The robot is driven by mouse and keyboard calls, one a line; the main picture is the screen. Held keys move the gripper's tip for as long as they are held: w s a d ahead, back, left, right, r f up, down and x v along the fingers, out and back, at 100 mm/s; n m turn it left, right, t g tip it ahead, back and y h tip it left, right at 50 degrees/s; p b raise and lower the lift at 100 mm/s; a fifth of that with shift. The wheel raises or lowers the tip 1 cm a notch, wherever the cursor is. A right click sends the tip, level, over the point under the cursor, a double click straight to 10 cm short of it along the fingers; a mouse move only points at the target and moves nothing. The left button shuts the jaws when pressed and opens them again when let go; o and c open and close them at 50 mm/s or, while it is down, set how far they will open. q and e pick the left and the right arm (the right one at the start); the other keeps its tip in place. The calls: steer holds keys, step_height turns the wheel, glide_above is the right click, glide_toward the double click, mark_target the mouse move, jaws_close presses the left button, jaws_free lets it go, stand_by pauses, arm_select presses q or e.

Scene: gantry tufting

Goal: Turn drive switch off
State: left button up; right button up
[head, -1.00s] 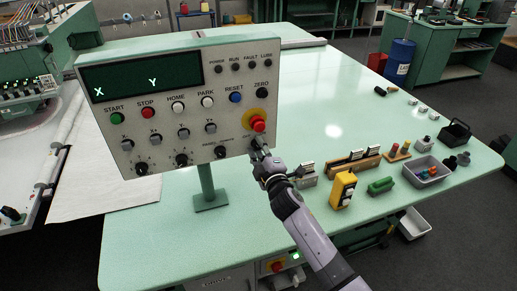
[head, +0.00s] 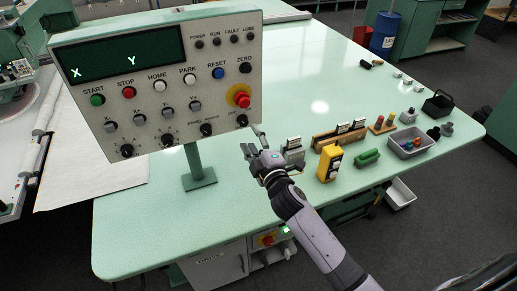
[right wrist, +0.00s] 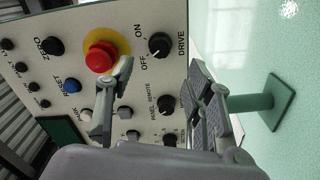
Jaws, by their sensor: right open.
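The drive switch (head: 242,120) is a black rotary knob at the lower right corner of the grey control panel (head: 225,155). In the right wrist view the knob (right wrist: 158,45) sits beside the words ON, OFF and DRIVE; which mark it points to is too small to tell. My right gripper (head: 253,140) is open and empty, just below the panel's lower right corner. In the right wrist view its fingers (right wrist: 160,66) are spread on either side of the line to the knob, apart from it. My left gripper is not in view.
A red emergency button (head: 241,98) on a yellow ring is right above the drive switch. Another black knob (head: 206,129) is to its left. The panel stands on a green post (head: 195,165). A yellow pendant (head: 328,163) and a grey bin (head: 408,147) stand on the green table (head: 135,235).

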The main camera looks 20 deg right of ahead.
steer(key=shift+s, duration=2.3)
steer(key=s+d+f+m+g+h, duration=0.35)
steer(key=s+f+m+g, duration=0.4)
steer(key=s+f, duration=0.35)
steer(key=s+a+f+m+g+y, duration=0.1)
steer(key=s+f+m+g+y, duration=0.15)
steer(key=s, duration=0.75)
steer(key=s+a+f+m+g+y, duration=0.1)
steer(key=s+a+m+g, duration=0.2)
steer(key=s, duration=0.7)
step_height(320, 180, down, 26)
steer(key=d+g+b, duration=0.1)
steer(key=g+b, duration=0.1)
steer(key=g, duration=0.1)
steer(key=s+d+f+g+b, duration=0.1)
steer(key=s+d+f, duration=0.2)
steer(key=s+f, duration=1.5)
steer(key=shift+d+f+n+h, duration=0.15)
steer(key=shift+f+n+h, duration=0.2)
steer(key=shift+f, duration=0.25)
